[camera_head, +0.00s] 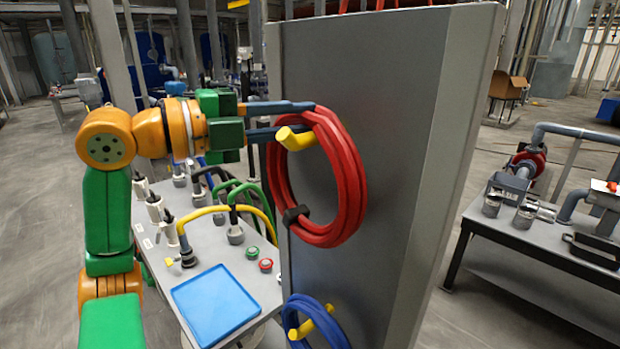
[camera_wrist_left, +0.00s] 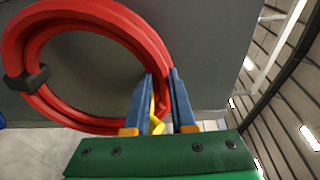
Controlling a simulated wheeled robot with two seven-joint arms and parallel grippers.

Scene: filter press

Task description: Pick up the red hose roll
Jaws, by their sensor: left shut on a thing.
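The red hose roll (camera_head: 355,190) hangs upright against the grey panel, with a dark strap (camera_head: 295,215) at its lower left. A yellow peg (camera_head: 296,139) sticks out through the ring near its top; I cannot tell whether the hose touches it. My left gripper (camera_head: 307,119) reaches in from the left, its blue fingers shut on the upper part of the roll. In the left wrist view the fingers (camera_wrist_left: 161,78) are at the roll's edge (camera_wrist_left: 148,42), with the yellow peg partly hidden behind them. My right gripper is not in view.
The tall grey panel (camera_head: 400,220) stands close behind the roll. A blue hose roll (camera_head: 330,325) hangs lower on another yellow peg. A bench with hoses and a blue tray (camera_head: 215,305) is at left. A pump table (camera_head: 530,245) stands at right.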

